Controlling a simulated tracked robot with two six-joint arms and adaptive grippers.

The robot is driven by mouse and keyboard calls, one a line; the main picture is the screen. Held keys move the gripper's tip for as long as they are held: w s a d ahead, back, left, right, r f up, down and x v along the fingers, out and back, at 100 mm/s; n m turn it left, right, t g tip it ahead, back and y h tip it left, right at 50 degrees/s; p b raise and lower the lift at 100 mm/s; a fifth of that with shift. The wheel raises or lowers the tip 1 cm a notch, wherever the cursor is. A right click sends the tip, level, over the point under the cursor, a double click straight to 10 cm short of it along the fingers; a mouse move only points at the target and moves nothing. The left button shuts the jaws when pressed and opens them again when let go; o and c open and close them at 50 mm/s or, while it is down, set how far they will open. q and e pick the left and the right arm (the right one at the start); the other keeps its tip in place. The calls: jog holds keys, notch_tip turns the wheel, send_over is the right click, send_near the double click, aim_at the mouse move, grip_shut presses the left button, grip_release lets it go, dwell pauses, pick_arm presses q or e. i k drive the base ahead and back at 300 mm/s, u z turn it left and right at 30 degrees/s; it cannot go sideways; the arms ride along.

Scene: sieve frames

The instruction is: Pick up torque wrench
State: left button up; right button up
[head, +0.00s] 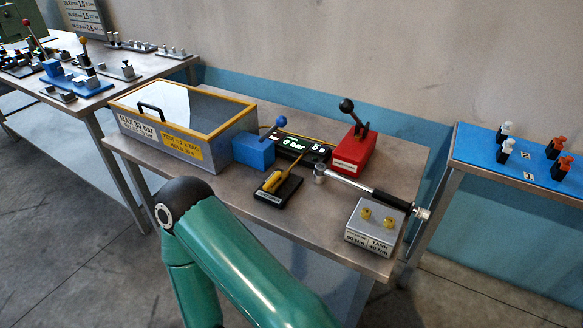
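The torque wrench (358,186) lies at the right of the middle metal table (228,185). It has a silver head at its left end, a slim shaft, a black grip and a silver end at the right. It slants down to the right, and its right end reaches the table's right edge. It passes behind a small grey box. Neither gripper shows in the head view. A green arm link of mine with a dark joint crosses the foreground and hides part of the table's front edge.
Around the wrench stand the grey box (369,240) with two yellow knobs, a red lever block (353,153), a black pad (273,194) with a yellow tool, a blue lever block (254,152) and a display (302,147). A lidded test box (182,150) stands left.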

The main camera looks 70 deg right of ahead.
aim_at(321, 171)
jog(key=z, duration=0.45)
jog(key=i, duration=0.15)
jog(key=u, duration=1)
jog(key=k, duration=2.75)
jog(key=z, duration=1)
jog(key=i, duration=1)
